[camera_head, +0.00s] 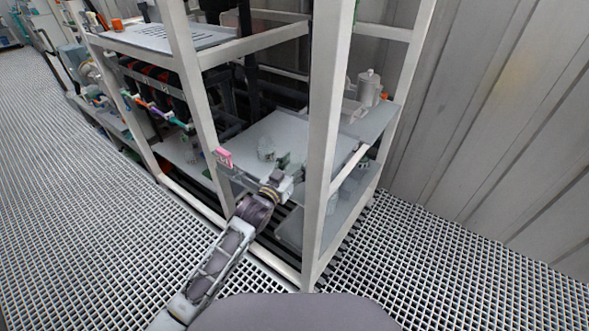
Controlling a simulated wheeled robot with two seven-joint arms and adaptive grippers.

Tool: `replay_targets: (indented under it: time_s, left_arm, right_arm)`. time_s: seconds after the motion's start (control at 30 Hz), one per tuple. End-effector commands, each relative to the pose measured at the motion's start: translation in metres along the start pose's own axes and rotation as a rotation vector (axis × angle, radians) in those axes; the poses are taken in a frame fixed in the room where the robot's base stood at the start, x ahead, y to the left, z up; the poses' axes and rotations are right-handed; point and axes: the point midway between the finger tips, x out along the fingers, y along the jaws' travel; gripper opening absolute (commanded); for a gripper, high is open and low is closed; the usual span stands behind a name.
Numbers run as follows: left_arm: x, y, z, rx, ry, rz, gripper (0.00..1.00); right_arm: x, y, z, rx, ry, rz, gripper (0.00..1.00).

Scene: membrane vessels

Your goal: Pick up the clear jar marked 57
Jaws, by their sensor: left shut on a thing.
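My left arm reaches up from the bottom into the white-framed rack. My left gripper (283,174) is at the front of the middle shelf board (312,134). Small clear, greenish glassy shapes stand at its fingertips. The gripper is shut on a small clear jar, partly hidden by the fingers. No number 57 can be read at this size, so I cannot tell which jar is marked. My right gripper is not in view.
White rack posts (323,140) rise close on the gripper's right. A pink tag (223,156) sits on the shelf edge to its left. A white lidded canister (369,88) stands at the shelf's back right. The grating floor (100,230) at left is clear.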

Motion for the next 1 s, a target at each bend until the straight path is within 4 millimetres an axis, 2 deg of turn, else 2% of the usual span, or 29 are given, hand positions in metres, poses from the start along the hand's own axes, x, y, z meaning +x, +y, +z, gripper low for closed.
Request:
replay_targets:
  time_s: [0.27, 0.47, 0.67, 1.0]
  left_arm:
    - [0.000, 0.000, -0.001, 0.000, 0.001, 0.000, 0.30]
    - [0.000, 0.000, -0.009, 0.000, 0.002, 0.000, 0.30]
    - [0.000, 0.000, -0.031, 0.000, 0.003, 0.000, 0.30]
    - [0.000, 0.000, -0.081, 0.001, 0.003, 0.000, 0.30]
  right_arm:
    - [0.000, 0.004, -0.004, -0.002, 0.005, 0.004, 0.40]
    - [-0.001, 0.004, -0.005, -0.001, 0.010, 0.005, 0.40]
    - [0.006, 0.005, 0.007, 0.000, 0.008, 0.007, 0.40]
    - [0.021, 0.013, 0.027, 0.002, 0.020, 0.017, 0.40]
